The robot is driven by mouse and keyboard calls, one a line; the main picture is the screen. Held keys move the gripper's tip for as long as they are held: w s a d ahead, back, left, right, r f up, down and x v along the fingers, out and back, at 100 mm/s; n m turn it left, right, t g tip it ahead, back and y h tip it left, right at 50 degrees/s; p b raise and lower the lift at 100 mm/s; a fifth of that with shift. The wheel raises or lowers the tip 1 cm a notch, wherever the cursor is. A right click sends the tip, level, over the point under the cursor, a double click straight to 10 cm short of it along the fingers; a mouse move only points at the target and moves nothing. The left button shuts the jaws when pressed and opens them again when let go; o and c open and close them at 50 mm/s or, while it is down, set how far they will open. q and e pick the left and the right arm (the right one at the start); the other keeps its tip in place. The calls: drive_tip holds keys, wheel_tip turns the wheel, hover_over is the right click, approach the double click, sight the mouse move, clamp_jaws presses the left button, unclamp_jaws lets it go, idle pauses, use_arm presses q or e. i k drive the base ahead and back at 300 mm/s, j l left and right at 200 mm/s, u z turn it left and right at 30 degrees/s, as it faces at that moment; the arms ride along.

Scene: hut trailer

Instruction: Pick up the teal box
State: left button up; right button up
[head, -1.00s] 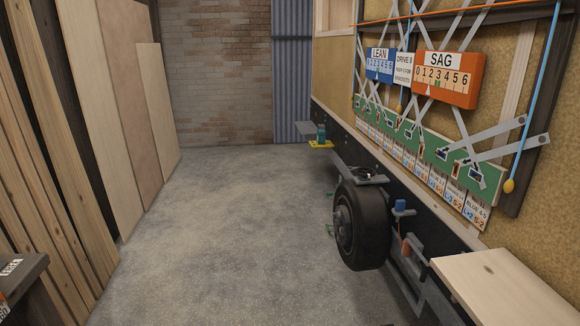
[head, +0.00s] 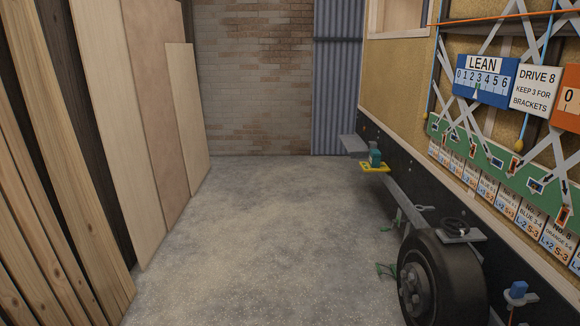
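A small teal object (head: 375,157), which looks like the teal box, stands upright on a yellow plate (head: 374,168). The plate sticks out from the dark lower side of the trailer, right of centre in the head view. The object is small in the picture, so its details are hard to make out. Neither of my grippers shows in the head view.
A black wheel (head: 445,283) stands at the trailer's side, nearer than the yellow plate. A grey bracket with a dark coil (head: 455,227) and a blue part (head: 518,290) stick out too. Boards (head: 140,110) lean at the left. The concrete floor (head: 260,230) between is clear.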

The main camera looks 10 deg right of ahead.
sight(375, 155)
drive_tip(key=i+z, duration=0.1)
drive_tip(key=i, duration=1.05)
drive_tip(key=i+z, duration=0.15)
drive_tip(key=i, duration=0.95)
